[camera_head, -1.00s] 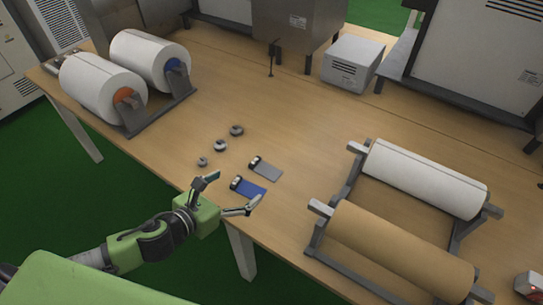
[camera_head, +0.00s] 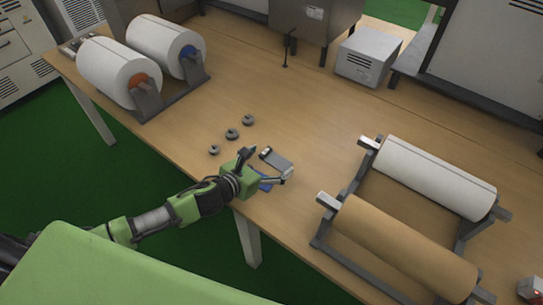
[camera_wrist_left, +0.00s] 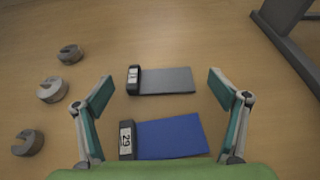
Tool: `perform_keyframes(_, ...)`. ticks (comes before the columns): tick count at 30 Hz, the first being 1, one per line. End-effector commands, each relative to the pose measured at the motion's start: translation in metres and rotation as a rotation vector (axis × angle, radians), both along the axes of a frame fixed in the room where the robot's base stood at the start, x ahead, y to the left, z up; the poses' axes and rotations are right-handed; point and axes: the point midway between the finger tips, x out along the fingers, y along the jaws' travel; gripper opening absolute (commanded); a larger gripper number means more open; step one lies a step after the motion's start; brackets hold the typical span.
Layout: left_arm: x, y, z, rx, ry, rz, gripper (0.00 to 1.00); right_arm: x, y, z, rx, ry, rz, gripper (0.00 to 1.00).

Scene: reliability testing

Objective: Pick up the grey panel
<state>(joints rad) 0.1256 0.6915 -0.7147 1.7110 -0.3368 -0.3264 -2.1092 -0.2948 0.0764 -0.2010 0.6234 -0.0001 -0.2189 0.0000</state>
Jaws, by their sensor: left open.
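The grey panel (camera_head: 278,159) lies flat on the wooden table, with a black clamp-like end carrying a small label at its left in the left wrist view (camera_wrist_left: 168,80). My left gripper (camera_head: 268,165) is open and empty above the table. In the left wrist view its two fingers (camera_wrist_left: 160,92) stand apart, one to each side of the grey panel, which lies between and slightly beyond the fingertips. A blue panel (camera_wrist_left: 172,137) with a black end marked 29 lies nearer, parallel to the grey one. In the head view the gripper partly hides the blue panel. My right gripper is not in view.
Several small grey slotted weights, one here (camera_head: 232,134), lie left of the panels. White rolls (camera_head: 120,72) on a stand are at the back left. A white roll (camera_head: 436,178) and a brown roll (camera_head: 405,243) on a frame are at the right. The table's middle is clear.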

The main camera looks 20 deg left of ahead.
Motion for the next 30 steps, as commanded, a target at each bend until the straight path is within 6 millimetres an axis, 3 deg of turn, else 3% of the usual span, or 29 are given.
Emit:
perform_keyframes(6,0.021,-0.008,-0.008,-0.001,0.0,0.0,0.89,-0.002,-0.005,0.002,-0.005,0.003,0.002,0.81)
perform_keyframes(15,0.024,-0.009,-0.01,0.0,0.001,0.0,0.89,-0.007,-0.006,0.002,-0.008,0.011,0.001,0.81)
perform_keyframes(19,0.023,-0.009,-0.011,0.0,0.001,0.0,0.55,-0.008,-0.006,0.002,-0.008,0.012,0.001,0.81)
perform_keyframes(20,0.023,-0.009,-0.011,0.0,0.001,0.0,0.51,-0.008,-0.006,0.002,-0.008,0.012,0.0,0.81)
perform_keyframes(30,0.024,-0.009,-0.01,0.0,0.001,0.0,0.51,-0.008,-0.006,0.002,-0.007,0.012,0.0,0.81)
